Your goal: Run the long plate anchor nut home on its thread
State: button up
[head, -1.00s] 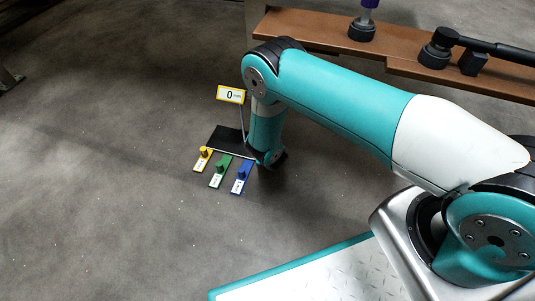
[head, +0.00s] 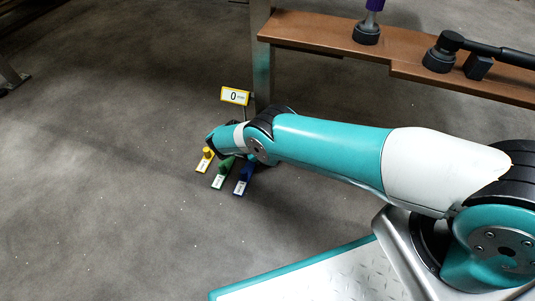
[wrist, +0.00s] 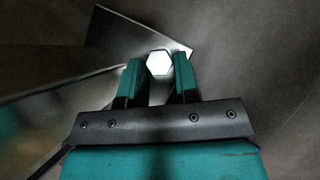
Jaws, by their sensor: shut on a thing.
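In the wrist view my gripper (wrist: 160,75) has its two teal fingers on either side of a bright hexagonal nut (wrist: 158,61), closed on its flanks. The nut's face is pale and washed out, so the thread and how far the nut sits on it cannot be seen. A dark grey metal plate (wrist: 118,32) lies behind the nut. In the head view my arm reaches down toward the floor-level parts and hides the gripper and nut.
A yellow (head: 205,158), a green (head: 223,172) and a blue (head: 243,177) labelled piece stand in a row near my arm. A sign (head: 235,96) reads 0. A brown beam (head: 330,36) with black fittings runs at upper right. Floor to the left is clear.

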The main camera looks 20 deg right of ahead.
jog(key=o, duration=0.8)
jog(key=shift+d+f, duration=0.1)
jog(key=shift+c, duration=0.2)
jog(key=shift+b, duration=0.35)
